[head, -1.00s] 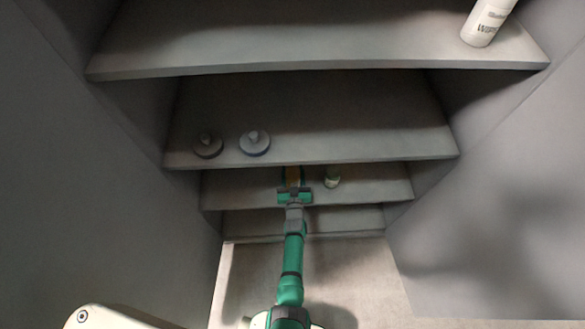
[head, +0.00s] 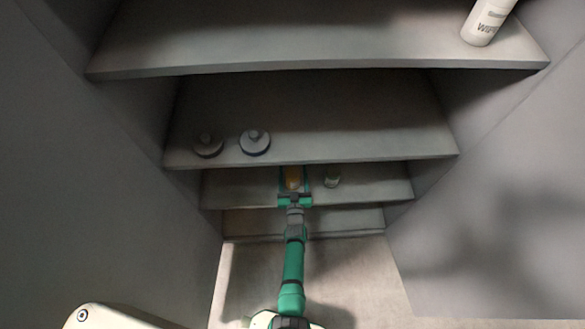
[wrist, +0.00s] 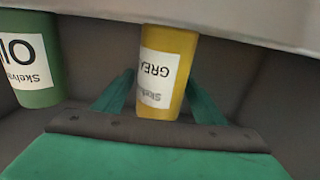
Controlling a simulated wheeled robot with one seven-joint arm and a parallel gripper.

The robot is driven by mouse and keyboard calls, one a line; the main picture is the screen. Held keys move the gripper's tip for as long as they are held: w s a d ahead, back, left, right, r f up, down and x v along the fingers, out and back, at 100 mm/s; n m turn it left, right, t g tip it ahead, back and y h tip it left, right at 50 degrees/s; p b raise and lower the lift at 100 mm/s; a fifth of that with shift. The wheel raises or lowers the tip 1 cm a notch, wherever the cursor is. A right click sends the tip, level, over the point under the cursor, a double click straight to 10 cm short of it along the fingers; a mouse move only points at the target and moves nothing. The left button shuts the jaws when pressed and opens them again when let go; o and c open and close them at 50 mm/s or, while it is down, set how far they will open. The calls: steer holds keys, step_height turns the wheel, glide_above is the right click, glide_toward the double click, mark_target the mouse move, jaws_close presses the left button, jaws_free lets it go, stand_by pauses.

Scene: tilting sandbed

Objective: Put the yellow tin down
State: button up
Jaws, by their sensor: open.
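The yellow tin (wrist: 168,75), with a white label whose letters show upside down, is between my gripper's (wrist: 160,95) two green fingers in the wrist view. The fingers are spread, with a gap on each side of the tin.
A green tin (wrist: 35,60) labelled "OIL" stands to the left in the wrist view; it is small at right in the head view (head: 332,178). A white bottle (head: 485,22) stands on the top shelf.

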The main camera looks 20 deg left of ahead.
mark_target(293, 183)
steer(key=v, duration=0.9)
steer(key=shift+s+d, duration=0.1)
steer(key=shift+s, duration=0.2)
steer(key=s+d+r+h, duration=0.1)
steer(key=s+d+r, duration=0.2)
steer(key=s, duration=0.4)
steer(key=s+d+r+m+h, duration=0.1)
steer(key=s+d+r, duration=0.25)
steer(key=s, duration=0.25)
steer(key=s+d+r+h, duration=0.1)
steer(key=s+d+r, duration=0.2)
steer(key=s, duration=0.4)
steer(key=s+d+r+m+g+h, duration=0.1)
steer(key=s+r, duration=0.5)
steer(key=r, duration=0.3)
steer(key=s+d+r+m+h, duration=0.1)
steer(key=s+r, duration=0.5)
steer(key=r, duration=0.4)
steer(key=shift+r+m+g+h, duration=0.3)
steer(key=shift+r+g, duration=0.05)
steer(key=shift+g, duration=0.05)
steer(key=shift+c, duration=0.6)
